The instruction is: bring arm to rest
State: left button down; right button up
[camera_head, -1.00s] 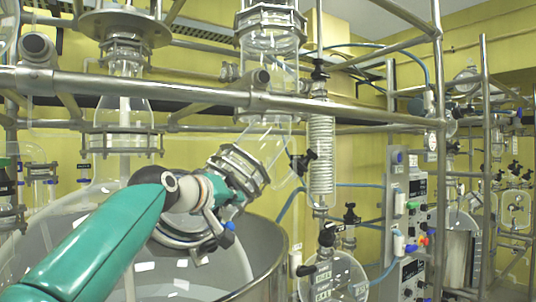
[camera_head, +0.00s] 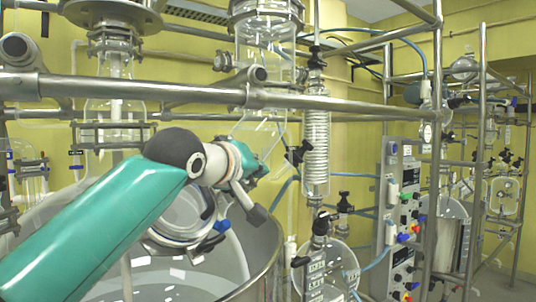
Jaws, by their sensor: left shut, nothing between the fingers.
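My left arm, teal with a dark elbow-like joint and a grey wrist with an orange ring, comes in from the lower left. My left gripper (camera_head: 257,214) shows as a slim grey finger with a dark tip, pointing down and right in front of the reactor vessel. It is shut and empty, and part of it is hidden by the wrist. It appears close to the glass outlet and blue-handled fitting (camera_head: 221,226) in the picture; whether they touch I cannot tell. My right gripper is out of view.
A large steel-rimmed vessel (camera_head: 270,262) stands behind the arm. A steel pipe frame (camera_head: 330,104) crosses above it. A coiled glass condenser (camera_head: 317,150), a round flask (camera_head: 338,270) and a control panel (camera_head: 402,215) stand to the right.

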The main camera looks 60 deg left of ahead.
pick_arm(q)
jog(key=shift+w+d+r, duration=0.25)
jog(key=shift+d+r, duration=0.35)
jog(key=shift+d, duration=0.05)
jog(key=shift+w+d+r, duration=0.2)
jog(key=shift+d+r, duration=0.35)
jog(key=shift+d, duration=0.1)
